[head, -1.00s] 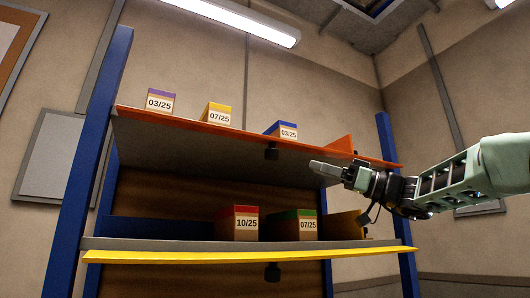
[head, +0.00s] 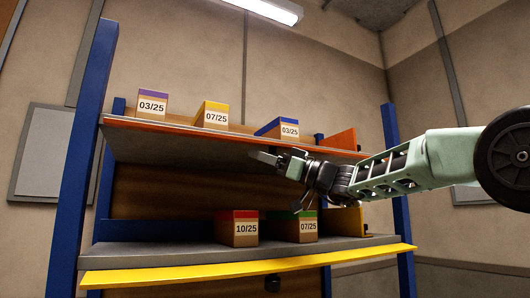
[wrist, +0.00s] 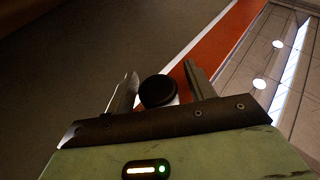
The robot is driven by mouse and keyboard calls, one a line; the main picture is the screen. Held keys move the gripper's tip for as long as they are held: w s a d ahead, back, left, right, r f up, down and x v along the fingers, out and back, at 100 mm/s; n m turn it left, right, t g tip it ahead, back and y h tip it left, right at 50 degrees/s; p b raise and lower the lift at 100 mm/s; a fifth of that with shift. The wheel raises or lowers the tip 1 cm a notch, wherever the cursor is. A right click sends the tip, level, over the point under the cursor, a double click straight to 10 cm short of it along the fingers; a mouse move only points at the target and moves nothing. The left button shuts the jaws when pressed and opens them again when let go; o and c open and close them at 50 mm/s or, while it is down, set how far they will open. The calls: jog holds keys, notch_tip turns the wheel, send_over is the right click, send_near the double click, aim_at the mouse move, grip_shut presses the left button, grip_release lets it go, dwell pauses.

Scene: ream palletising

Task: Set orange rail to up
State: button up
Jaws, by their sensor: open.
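The orange rail (head: 160,126) runs along the front edge of the upper shelf. It shows as a thin strip, and I cannot tell its exact tilt. It also crosses the wrist view (wrist: 228,42) at upper right. A round black knob (wrist: 158,90) sits between my two fingers in the wrist view, by the rail's edge. My gripper (wrist: 160,72) is open around the knob, with no clear grip on it. In the head view my gripper (head: 264,158) is just below the rail's middle and hides the knob.
Boxes with purple (head: 153,103), yellow (head: 213,115) and blue (head: 280,129) tops sit on the upper shelf; the blue one leans. Boxes with red (head: 238,228) and green (head: 296,227) tops stand on the lower shelf. The yellow rail (head: 200,271) fronts that shelf. Blue posts (head: 84,160) flank the rack.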

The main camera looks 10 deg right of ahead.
grip_shut()
